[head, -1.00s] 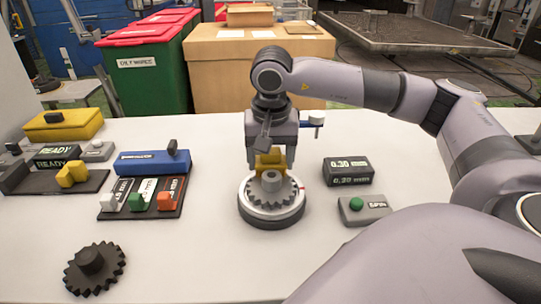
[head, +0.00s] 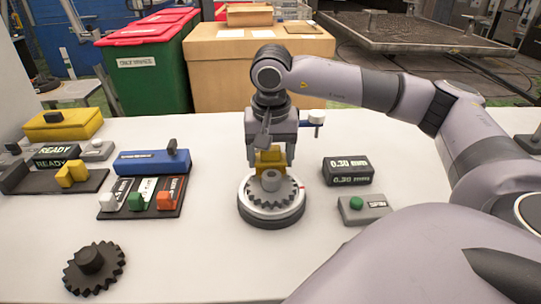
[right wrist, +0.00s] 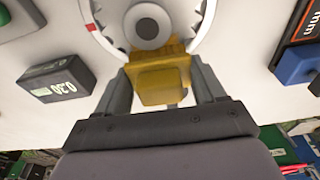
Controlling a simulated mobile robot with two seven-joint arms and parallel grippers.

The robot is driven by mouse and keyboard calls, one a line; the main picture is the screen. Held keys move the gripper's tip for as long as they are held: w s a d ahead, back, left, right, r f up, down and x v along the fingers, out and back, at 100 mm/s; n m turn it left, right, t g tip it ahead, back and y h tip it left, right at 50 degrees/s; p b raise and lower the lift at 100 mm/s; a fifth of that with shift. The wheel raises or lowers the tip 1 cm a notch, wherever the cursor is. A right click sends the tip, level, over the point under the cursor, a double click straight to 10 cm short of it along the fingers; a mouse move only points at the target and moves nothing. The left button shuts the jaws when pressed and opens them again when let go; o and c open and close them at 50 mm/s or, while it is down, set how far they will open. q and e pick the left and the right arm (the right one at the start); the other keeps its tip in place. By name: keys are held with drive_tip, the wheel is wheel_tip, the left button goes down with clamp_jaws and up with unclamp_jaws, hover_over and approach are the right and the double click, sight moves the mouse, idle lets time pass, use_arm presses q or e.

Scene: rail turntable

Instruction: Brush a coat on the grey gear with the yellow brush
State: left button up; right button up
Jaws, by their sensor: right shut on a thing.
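The grey gear (head: 272,193) sits on a round turntable (head: 271,218) with a light rim, in the middle of the white table. My right gripper (head: 271,160) is shut on the yellow brush (head: 268,157) and holds it at the gear's far side. In the right wrist view the yellow brush (right wrist: 163,84) is between the fingers, close against the gear's hub (right wrist: 148,25). Its bristles are hidden, so I cannot tell whether they touch the gear. My left gripper is not in view.
A display box (head: 347,170) reading 0.30 mm and a green-button box (head: 364,208) stand right of the turntable. A rack with white, green and orange pieces (head: 141,198), a blue box (head: 152,162), another yellow piece (head: 71,173) and a dark gear (head: 94,268) lie left.

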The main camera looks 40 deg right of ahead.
drive_tip(key=shift+s+a, duration=0.15)
idle(0.9)
drive_tip(key=shift+w, duration=0.2)
drive_tip(key=shift+s+a, duration=0.15)
drive_tip(key=shift+s, duration=0.25)
idle(0.4)
drive_tip(key=shift+w, duration=0.15)
idle(0.3)
drive_tip(key=shift+w+d, duration=0.25)
drive_tip(key=shift+d, duration=0.05)
drive_tip(key=shift+r, duration=0.15)
drive_tip(key=shift+r+p, duration=2.55)
drive_tip(key=shift+r, duration=0.9)
